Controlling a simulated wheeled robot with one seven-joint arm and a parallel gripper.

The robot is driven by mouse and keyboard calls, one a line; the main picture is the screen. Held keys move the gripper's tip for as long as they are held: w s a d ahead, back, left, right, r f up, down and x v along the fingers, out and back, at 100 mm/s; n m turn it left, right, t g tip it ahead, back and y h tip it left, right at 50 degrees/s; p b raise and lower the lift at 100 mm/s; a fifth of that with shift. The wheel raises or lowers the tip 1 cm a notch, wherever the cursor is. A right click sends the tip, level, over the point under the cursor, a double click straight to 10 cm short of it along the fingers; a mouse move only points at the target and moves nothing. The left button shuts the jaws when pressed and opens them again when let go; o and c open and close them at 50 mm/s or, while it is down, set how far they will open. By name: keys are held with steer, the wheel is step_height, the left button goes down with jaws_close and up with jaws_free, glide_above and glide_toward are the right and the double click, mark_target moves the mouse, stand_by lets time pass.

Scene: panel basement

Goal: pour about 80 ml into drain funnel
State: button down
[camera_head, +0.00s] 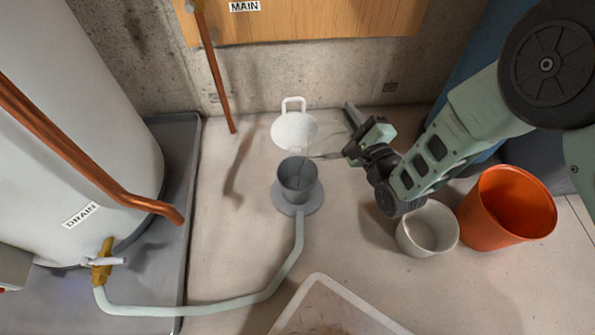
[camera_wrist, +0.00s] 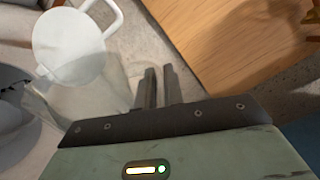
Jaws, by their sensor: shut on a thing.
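The drain funnel (camera_head: 297,182) is a grey cup on a round grey base, with a pale hose running from it. My gripper (camera_head: 350,125) is behind and to the right of the funnel, above the floor. It is shut on a clear, see-through vessel (camera_wrist: 80,105), which shows faintly left of the fingers in the wrist view. In the head view only faint edges of it show, near the funnel's right rim. The vessel seems tilted towards the funnel. I cannot make out its liquid level or a stream. The fingers (camera_wrist: 160,88) show close together in the wrist view.
A white round piece with a loop handle (camera_head: 294,130) is just behind the funnel. An orange bucket (camera_head: 508,208) and a whitish pot (camera_head: 428,228) stand to the right. A white tank (camera_head: 75,120) with a brass tap (camera_head: 102,262) is left. A clear-walled bin (camera_head: 335,305) is in front.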

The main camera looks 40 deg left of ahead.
steer(key=shift+w+d+r+m, duration=0.2)
steer(key=shift+w+d+m, duration=0.15)
steer(key=shift+w+m, duration=0.3)
steer(key=shift+f+m, duration=0.35)
steer(key=shift+f, duration=0.05)
steer(key=shift+w+d+f+m+b, duration=0.3)
steer(key=shift+w+f+m+b, duration=0.15)
steer(key=shift+f+m, duration=0.25)
steer(key=shift+w, duration=0.1)
steer(key=shift+m, duration=0.3)
stand_by(0.4)
